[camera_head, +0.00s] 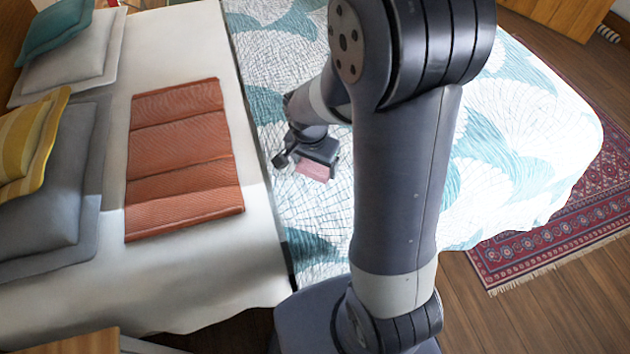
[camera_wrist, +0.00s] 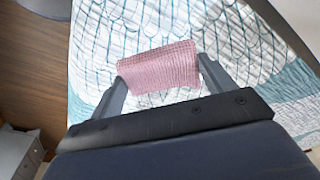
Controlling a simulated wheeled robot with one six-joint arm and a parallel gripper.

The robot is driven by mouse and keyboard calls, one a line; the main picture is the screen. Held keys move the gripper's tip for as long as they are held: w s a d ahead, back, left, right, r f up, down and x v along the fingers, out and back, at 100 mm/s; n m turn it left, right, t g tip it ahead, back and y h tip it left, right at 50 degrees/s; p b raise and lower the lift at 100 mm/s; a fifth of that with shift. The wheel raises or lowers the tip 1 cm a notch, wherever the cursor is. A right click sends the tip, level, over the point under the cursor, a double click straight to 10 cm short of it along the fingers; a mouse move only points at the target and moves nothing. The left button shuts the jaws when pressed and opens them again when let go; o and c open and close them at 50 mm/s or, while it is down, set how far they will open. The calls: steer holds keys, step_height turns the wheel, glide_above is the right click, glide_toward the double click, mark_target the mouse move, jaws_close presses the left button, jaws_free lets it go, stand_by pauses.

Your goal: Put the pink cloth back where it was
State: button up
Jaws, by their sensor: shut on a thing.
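The pink cloth (camera_wrist: 158,68) is a small waffle-textured piece held between the two fingers of my gripper (camera_wrist: 160,78) in the wrist view. In the head view the cloth (camera_head: 314,170) shows just below my gripper (camera_head: 312,160), over the teal and white patterned bedspread (camera_head: 510,180). My gripper is shut on the cloth. I cannot tell whether the cloth touches the bedspread. My arm hides part of the bed behind it.
A folded orange blanket (camera_head: 183,160) lies on the white sheet (camera_head: 150,285) to the left. Yellow (camera_head: 18,140), grey (camera_head: 50,190) and teal (camera_head: 55,28) pillows line the left side. A red patterned rug (camera_head: 545,235) lies on the wooden floor (camera_head: 530,310) at right. The bedspread around my gripper looks clear.

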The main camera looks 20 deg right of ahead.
mark_target(315, 186)
steer(key=shift+f+b, duration=0.3)
steer(key=shift+f, duration=2.55)
steer(key=shift+f, duration=0.2)
steer(key=o, duration=0.9)
steer(key=shift+r, duration=0.15)
steer(key=r, duration=0.4)
steer(key=s+r+p, duration=0.1)
steer(key=r, duration=0.3)
steer(key=a+r, duration=0.1)
steer(key=r, duration=0.3)
steer(key=shift+s+a+p, duration=0.1)
steer(key=shift+s+p, duration=0.1)
steer(key=shift+p, duration=0.2)
steer(key=shift+f, duration=0.1)
